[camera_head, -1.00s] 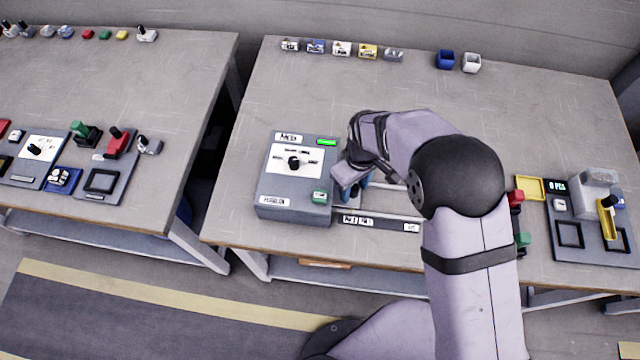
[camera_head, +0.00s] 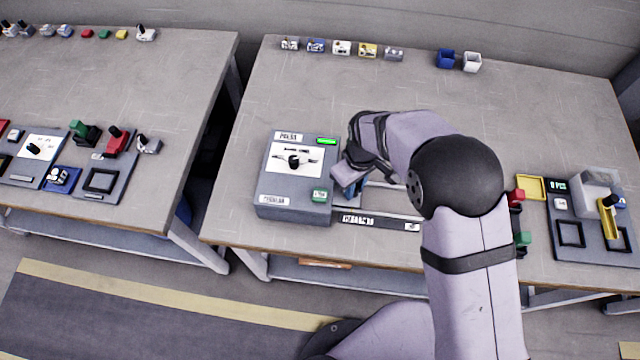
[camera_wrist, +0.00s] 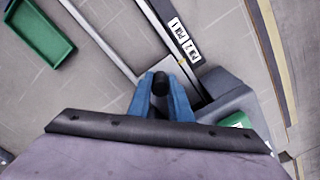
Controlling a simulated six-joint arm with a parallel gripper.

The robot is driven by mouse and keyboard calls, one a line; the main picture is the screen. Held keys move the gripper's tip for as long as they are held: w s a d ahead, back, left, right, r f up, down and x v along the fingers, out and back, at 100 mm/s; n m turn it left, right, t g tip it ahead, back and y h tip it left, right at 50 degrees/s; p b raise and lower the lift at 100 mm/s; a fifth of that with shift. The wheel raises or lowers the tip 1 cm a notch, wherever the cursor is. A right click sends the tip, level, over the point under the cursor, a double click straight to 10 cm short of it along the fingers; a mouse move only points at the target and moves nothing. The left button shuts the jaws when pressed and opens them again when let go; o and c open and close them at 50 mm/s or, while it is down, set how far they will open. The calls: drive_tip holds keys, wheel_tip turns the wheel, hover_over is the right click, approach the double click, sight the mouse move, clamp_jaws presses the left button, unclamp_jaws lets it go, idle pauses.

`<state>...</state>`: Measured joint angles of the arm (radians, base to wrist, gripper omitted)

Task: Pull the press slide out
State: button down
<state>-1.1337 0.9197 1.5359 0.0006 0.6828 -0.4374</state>
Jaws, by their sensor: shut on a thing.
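The press (camera_head: 293,182) is a grey box with a white panel, a black knob and a green button, at the left of the main table in the head view. Its corner also shows at the lower right of the wrist view (camera_wrist: 225,97). Pale rails run right from it, partly hidden by my arm. My gripper (camera_head: 350,187) is low beside the press's right side. In the wrist view its blue fingers (camera_wrist: 162,98) are shut on a dark round-topped handle (camera_wrist: 161,80). The slide under the handle is mostly hidden.
A dark labelled strip (camera_head: 380,221) lies along the table's front edge. A green tray (camera_wrist: 40,32) shows in the wrist view. A fixture with a yellow part (camera_head: 607,222) stands at right. Small items line the back; the table between is clear.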

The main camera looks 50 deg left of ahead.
drive_tip(key=shift+d+f, duration=0.15)
drive_tip(key=shift+d, duration=0.05)
drive_tip(key=shift+w+d+f+p, duration=0.1)
drive_tip(key=shift+w+d+p, duration=0.4)
drive_tip(key=shift+w+d, duration=5.15)
drive_tip(key=shift+s+d, duration=0.15)
drive_tip(key=c, duration=1.5)
unclamp_jaws()
